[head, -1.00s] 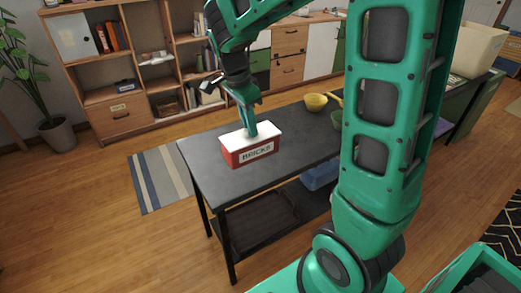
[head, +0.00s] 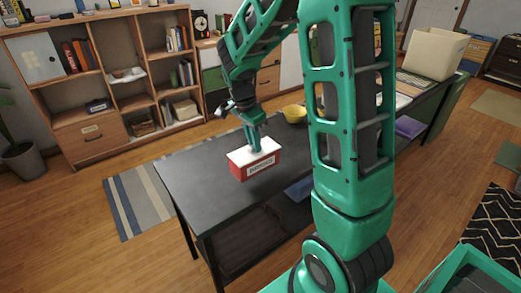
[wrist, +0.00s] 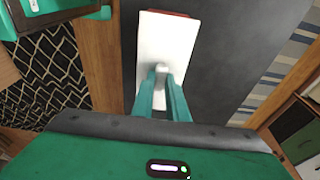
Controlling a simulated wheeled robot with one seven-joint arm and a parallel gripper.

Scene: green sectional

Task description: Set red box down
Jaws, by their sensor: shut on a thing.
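The red box (head: 257,166) has a white top and a white label on its front. My gripper (head: 255,148) reaches down from above and is shut on the middle of the box's top. In the wrist view the white top of the box (wrist: 165,40) lies under my gripper (wrist: 162,80), with a small light grip piece between the fingers. A sliver of red side shows at its far end.
A yellow bowl (head: 294,113) stands on the table behind the box, to the right. The table's left part is bare. A striped rug (head: 135,200) lies left of the table. A shelf unit (head: 110,75) stands behind. A blue bin (head: 300,188) is on the lower shelf.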

